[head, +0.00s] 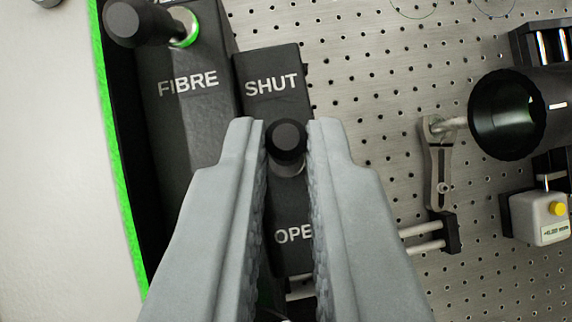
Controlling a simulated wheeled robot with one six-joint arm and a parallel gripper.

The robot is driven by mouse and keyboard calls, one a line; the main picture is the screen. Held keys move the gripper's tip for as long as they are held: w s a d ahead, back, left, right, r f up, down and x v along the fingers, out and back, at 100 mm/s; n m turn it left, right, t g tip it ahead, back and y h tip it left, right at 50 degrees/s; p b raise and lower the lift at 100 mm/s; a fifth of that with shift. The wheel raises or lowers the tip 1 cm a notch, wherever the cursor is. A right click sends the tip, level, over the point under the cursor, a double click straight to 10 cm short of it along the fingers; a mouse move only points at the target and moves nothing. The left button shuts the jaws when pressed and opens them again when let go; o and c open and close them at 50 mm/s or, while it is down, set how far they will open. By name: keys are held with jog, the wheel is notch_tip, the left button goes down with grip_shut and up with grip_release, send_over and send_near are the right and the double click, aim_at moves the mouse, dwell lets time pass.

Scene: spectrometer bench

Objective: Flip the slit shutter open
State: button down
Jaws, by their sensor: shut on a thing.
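The slit shutter is a dark block (272,70) marked SHUT at its upper end and OPEN at its lower end, the last letter hidden by my right finger. Its black round knob (288,138) stands between the two labels, a little nearer SHUT. My gripper (287,134) is over the shutter, with one grey finger on each side of the knob and shut on it near the fingertips. The fingers hide the shutter's sides around the lower label.
A block marked FIBRE (188,110) with its own black knob (138,22) stands close on the left, beside a green-edged border. On the right are a black lens tube (508,114), a metal clamp (438,160) and a white box with a yellow button (538,216). Perforated board (375,70) is bare between.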

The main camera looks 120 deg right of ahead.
jog(key=shift+s+f+t, duration=0.15)
jog(key=shift+s+t, duration=0.4)
jog(key=shift+t, duration=0.65)
jog(key=c, duration=1.5)
grip_release()
jog(key=shift+s, duration=0.1)
jog(key=v, duration=1.7)
jog(key=shift+s+d, duration=0.2)
